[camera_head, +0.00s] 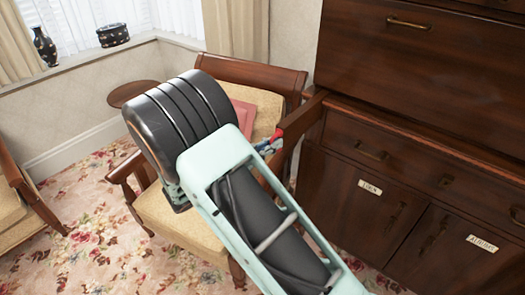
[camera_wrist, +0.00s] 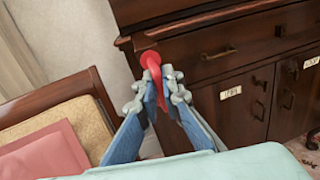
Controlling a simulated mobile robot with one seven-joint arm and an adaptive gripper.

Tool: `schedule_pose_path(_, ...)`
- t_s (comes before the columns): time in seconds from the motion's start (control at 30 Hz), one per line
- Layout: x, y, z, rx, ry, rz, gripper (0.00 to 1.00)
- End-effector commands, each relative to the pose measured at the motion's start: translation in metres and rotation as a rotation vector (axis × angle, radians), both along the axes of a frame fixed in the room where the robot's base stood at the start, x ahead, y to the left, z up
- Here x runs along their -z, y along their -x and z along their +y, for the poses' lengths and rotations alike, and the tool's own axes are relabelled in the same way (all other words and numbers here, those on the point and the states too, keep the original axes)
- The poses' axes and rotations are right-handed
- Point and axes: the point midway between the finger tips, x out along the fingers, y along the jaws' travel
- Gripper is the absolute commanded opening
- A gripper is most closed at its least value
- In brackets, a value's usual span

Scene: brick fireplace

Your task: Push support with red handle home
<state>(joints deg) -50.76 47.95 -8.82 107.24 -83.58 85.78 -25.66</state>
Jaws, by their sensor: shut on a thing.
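The wooden support (camera_head: 302,117) sticks out from the upper left front of the dark wooden bureau (camera_head: 425,160). Its red handle (camera_head: 277,135) is at its outer end, partly hidden by my arm. In the wrist view the red handle (camera_wrist: 150,59) shows as a curved red piece in front of the support's end (camera_wrist: 139,41). My gripper (camera_head: 266,146) is at the handle, mostly behind my arm in the head view. In the wrist view my gripper (camera_wrist: 161,77) has its grey fingertips shut on the red handle, with red showing between them.
A wooden armchair with a yellow cushion (camera_head: 180,222) and a pink pillow (camera_head: 243,117) stands close on the left of the bureau, under my arm. Labelled cupboard doors (camera_head: 366,205) are below the drawer. Floral carpet (camera_head: 85,250) is clear at lower left.

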Motion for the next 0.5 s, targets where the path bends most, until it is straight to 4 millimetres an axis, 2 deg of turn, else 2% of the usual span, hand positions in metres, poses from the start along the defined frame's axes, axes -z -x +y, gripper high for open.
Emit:
schedule_pose_path(0.03, -0.001, -0.012, -0.011, 0.006, 0.002, -0.002, 0.0)
schedule_pose_path(0.3, 0.0, -0.075, -0.061, 0.005, 0.002, -0.003, 0.0)
schedule_pose_path(0.5, 0.0, -0.113, -0.09, 0.004, 0.002, -0.003, 0.0)
